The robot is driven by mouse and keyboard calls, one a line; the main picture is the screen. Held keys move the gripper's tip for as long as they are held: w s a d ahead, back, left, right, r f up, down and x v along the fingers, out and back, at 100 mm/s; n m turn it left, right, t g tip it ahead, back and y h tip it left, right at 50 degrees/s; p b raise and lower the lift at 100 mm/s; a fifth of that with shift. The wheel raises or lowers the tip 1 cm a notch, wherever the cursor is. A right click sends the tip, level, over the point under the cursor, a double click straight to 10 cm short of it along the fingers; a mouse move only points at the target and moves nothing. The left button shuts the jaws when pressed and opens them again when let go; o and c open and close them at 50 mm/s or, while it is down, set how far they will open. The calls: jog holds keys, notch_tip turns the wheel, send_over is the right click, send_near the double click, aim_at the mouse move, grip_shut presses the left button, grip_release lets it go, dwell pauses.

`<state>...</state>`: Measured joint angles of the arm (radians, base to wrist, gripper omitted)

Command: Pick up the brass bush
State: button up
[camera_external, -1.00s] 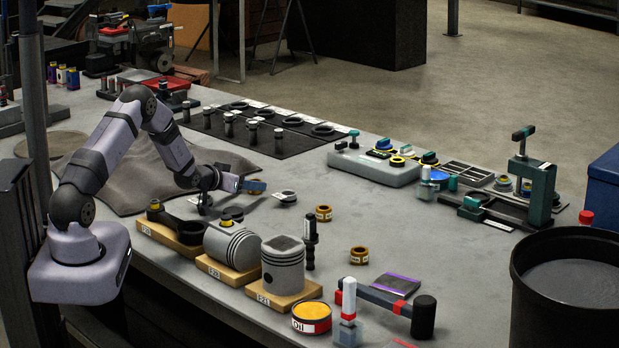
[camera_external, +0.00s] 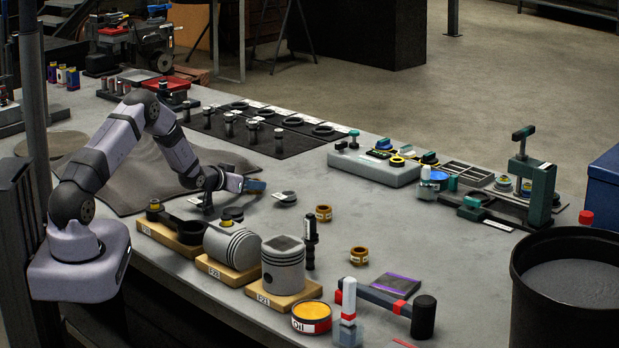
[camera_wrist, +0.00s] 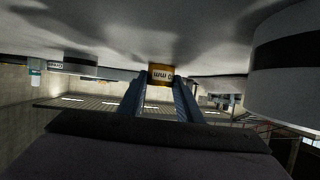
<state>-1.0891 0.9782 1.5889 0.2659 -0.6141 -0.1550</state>
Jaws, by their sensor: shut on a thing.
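The brass bush (camera_wrist: 160,73) shows in the wrist view at the far end of my two blue fingers, its label upside down. My gripper (camera_wrist: 160,82) is shut on it. In the external view my gripper (camera_external: 258,187) is low over the table at centre left, and its fingers largely hide what they hold. Two other brass bushes, one nearer (camera_external: 323,213) and one farther to the front (camera_external: 358,256), stand on the table to the right of my gripper, apart from it.
A grey tray (camera_external: 375,170) is at back right. The middle of the table is fairly clear.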

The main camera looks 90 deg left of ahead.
jog(key=shift+r, duration=0.2)
notch_tip(320, 180, up, 10)
jog(key=b, duration=0.2)
jog(key=shift+s+a+f+b, duration=0.6)
jog(key=shift+s+a+b, duration=1.95)
jog(key=shift+s+a, duration=2.15)
jog(key=w+d+r+m+t+h, duration=0.3)
jog(key=w+d+m+t+h, duration=0.3)
jog(key=d, duration=0.4)
jog(key=w+d+f+m+h, duration=0.1)
jog(key=d+m+h, duration=0.5)
jog(key=d, duration=0.7)
jog(key=shift+f+m+g+h+b, duration=0.3)
jog(key=shift+f+h, duration=0.1)
jog(key=shift+h, duration=0.2)
